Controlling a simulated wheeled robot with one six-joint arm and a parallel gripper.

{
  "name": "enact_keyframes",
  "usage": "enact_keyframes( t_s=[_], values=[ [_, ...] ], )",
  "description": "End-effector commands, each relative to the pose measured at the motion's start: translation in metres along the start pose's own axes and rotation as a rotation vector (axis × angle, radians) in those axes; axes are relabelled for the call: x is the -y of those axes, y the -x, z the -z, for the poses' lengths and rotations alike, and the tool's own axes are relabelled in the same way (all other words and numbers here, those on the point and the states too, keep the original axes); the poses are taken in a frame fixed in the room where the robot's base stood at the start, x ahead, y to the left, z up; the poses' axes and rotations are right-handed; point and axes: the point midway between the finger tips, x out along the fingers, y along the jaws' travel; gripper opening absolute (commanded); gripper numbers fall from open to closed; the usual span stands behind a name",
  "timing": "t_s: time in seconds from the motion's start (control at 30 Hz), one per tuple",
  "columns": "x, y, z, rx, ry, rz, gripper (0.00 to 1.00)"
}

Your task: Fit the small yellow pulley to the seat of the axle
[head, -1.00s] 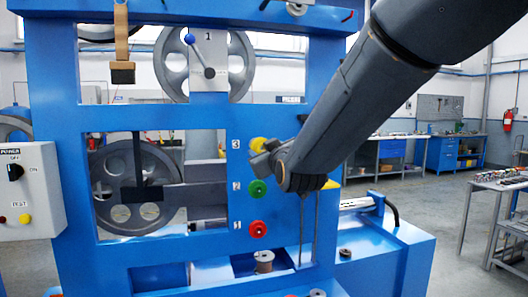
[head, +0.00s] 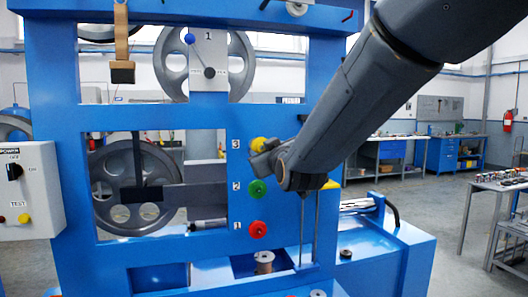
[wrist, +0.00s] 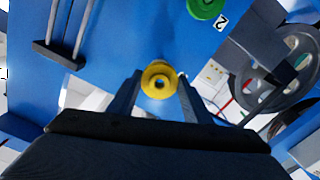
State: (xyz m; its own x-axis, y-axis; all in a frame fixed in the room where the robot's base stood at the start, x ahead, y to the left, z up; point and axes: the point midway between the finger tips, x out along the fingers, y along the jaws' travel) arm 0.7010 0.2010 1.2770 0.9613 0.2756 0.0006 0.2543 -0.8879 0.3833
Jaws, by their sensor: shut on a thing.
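The small yellow pulley (wrist: 158,79) sits between the two fingers of my gripper (wrist: 160,92) in the wrist view, which are shut on it. A dark round centre shows in its middle. In the head view the yellow pulley (head: 260,145) is at the blue panel (head: 225,117) beside the number 3, partly covered by my gripper (head: 264,158). The axle and its seat are hidden, so I cannot tell whether the pulley is around the axle or in front of it.
A green pulley (head: 258,190) and a red pulley (head: 258,229) sit below on the panel, beside numbers 2 and 1. Two thin vertical rods (head: 310,228) stand to the right. A spool (head: 264,262) stands lower down. A control box (head: 30,190) is at the left.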

Motion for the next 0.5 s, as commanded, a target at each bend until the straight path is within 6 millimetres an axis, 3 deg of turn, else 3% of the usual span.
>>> enact_keyframes(
  t_s=[0.5],
  values=[
    [0.0,-0.0057,0.0002,-0.001,0.0,0.0,0.21]
  ],
)
